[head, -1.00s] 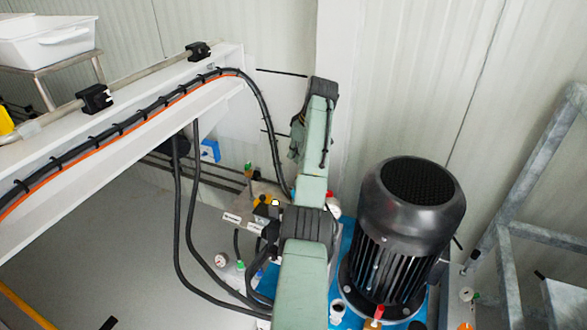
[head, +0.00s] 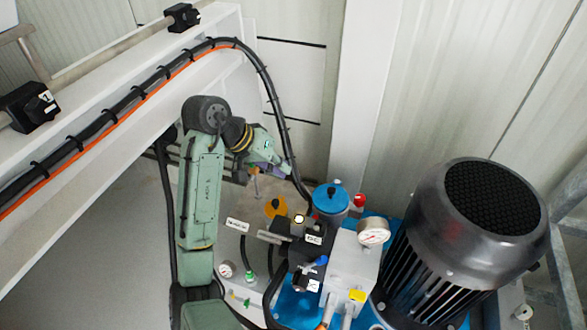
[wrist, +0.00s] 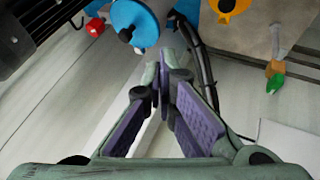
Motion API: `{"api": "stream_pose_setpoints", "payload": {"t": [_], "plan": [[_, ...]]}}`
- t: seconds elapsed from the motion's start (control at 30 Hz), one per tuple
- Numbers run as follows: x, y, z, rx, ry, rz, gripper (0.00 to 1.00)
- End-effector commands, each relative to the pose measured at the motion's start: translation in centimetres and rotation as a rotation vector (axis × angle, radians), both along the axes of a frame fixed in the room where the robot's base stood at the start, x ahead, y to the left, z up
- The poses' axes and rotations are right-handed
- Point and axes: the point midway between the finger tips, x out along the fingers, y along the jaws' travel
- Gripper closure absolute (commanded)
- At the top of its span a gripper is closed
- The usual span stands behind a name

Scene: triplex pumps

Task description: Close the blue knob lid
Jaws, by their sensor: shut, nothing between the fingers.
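A blue round cap with a small dark knob on top (head: 330,196) sits among the pump parts, right of my gripper in the head view. In the wrist view a blue disc-shaped part (wrist: 135,20), probably the same lid, is cut by the top edge, just beyond and left of the fingertips. Whether it is fully seated I cannot tell. My gripper (head: 275,163) is shut and empty, up and left of the blue cap in the head view. Its purple-padded fingers (wrist: 165,75) come together in the wrist view, apart from the blue part.
A pressure gauge (head: 373,232) and a large black motor (head: 470,230) stand right of the blue cap. A yellow-orange cap (head: 275,207) is to its left. Black hoses (head: 265,75) curve down close behind my gripper. A white beam (head: 130,90) runs at upper left.

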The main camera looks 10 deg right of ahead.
Motion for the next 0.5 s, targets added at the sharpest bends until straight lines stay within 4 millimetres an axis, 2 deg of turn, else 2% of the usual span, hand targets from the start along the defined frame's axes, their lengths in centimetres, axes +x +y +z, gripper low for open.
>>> {"api": "stream_pose_setpoints", "payload": {"t": [0.33,0.47,0.5], "plan": [[0.6,-4.1,-5.8,-0.003,0.007,0.001,1.0],[0.9,-5.4,-7.6,0.0,0.007,0.004,1.0],[0.6,-6.1,-7.5,0.001,0.004,0.002,1.0]]}}
